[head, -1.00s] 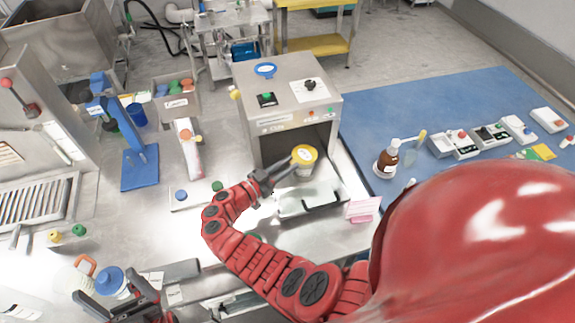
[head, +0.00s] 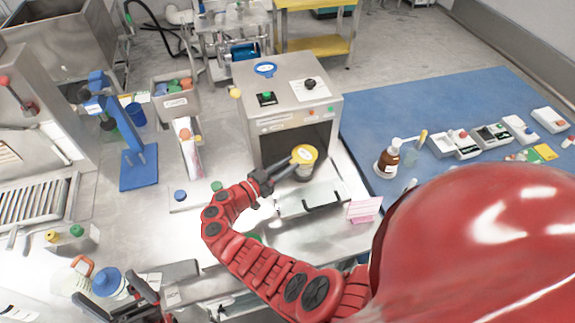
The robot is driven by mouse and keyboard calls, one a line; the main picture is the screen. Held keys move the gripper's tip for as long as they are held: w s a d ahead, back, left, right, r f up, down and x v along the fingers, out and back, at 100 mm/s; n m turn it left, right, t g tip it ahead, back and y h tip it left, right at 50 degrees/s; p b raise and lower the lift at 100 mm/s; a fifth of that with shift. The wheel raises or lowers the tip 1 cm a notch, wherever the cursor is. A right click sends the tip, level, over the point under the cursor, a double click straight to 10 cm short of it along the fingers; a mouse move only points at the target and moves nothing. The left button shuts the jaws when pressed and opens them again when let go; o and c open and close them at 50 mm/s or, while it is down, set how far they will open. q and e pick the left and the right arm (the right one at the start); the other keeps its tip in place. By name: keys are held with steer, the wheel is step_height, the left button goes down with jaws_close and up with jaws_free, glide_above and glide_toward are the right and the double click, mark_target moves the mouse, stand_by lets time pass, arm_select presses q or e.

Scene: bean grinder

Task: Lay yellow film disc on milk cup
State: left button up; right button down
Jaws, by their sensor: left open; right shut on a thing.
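The yellow film disc (head: 305,154) shows as a round yellow piece with a pale label, in front of the machine's dark opening. My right gripper (head: 290,163) reaches it from the left, shut on its near-left edge. Below the disc is a darker, rounded, cup-like body (head: 304,172), probably the milk cup. I cannot tell whether the disc rests on its rim. My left gripper (head: 118,298) is open at the bottom left, beside a blue-lidded container (head: 108,282), away from the disc.
The steel machine (head: 287,100) stands right behind the disc. A metal tray (head: 312,200) lies in front of it, with a pink card holder (head: 365,208) to its right. A blue mat (head: 440,95) holds a brown bottle (head: 387,160) and several small devices. A blue stand (head: 139,168) is at left.

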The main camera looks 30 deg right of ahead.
steer(key=shift+f+b, duration=0.35)
steer(key=shift+b, duration=0.45)
steer(key=shift+f, duration=0.1)
steer(key=shift+f+b, duration=0.25)
steer(key=shift+b, duration=0.65)
steer(key=shift+f, duration=0.1)
steer(key=shift+f+b, duration=0.3)
steer(key=shift+b, duration=0.6)
stand_by(0.4)
steer(key=shift+f+b, duration=0.3)
steer(key=shift+b, duration=0.45)
steer(key=shift+b, duration=0.35)
